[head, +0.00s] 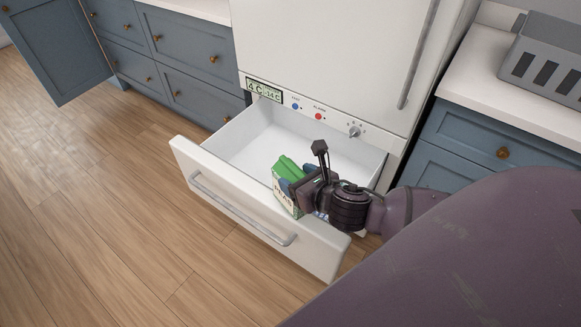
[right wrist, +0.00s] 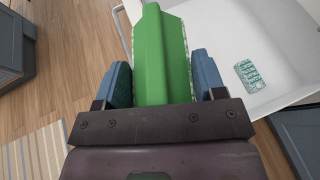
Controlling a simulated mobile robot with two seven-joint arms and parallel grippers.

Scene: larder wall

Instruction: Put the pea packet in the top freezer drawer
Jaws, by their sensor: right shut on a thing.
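The pea packet (head: 287,166) is green, with a pale printed side facing the drawer front. My right gripper (head: 292,184) is shut on it and holds it over the open top freezer drawer (head: 236,196), near the drawer's front wall. In the right wrist view the packet (right wrist: 163,55) stands between the two blue fingers of my gripper (right wrist: 163,82). The drawer (right wrist: 222,42) also shows there, white inside. How high the packet is above the drawer floor is hard to tell. My left gripper is not in view.
A small packet with teal print (right wrist: 252,75) lies on the drawer floor.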

